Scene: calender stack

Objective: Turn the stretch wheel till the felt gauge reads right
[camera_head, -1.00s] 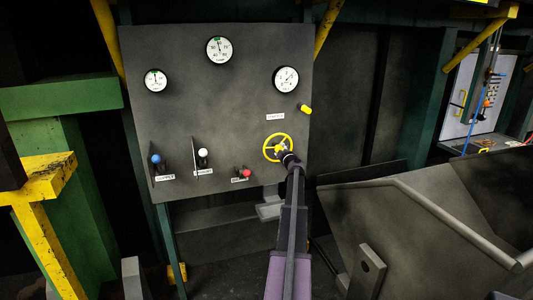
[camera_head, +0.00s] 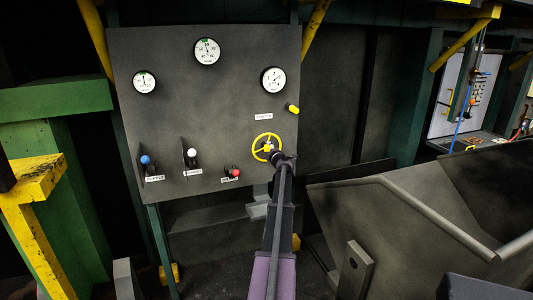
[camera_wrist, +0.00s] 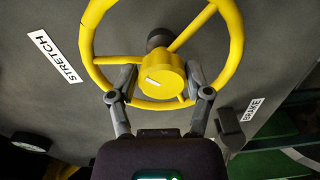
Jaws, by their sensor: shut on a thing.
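The yellow stretch wheel (camera_head: 256,139) is mounted low on the right of the grey panel. In the wrist view its rim (camera_wrist: 87,45) and hub (camera_wrist: 160,76) fill the upper middle, beside a STRETCH label (camera_wrist: 55,56). My gripper (camera_wrist: 162,84) is shut on the wheel, one finger on each side of the hub. My gripper also shows in the head view (camera_head: 277,158), hiding the wheel's lower right. Three round gauges sit above, at left (camera_head: 144,82), top middle (camera_head: 207,52) and right (camera_head: 273,80). Their labels and needles are too small to read surely.
Levers with blue (camera_head: 145,159), white (camera_head: 192,153) and red (camera_head: 235,173) knobs stand along the panel's lower edge. A yellow knob (camera_head: 292,108) is above the wheel. A sloped grey metal guard (camera_head: 400,215) and rail lie to the right; a yellow post (camera_head: 35,250) is at left.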

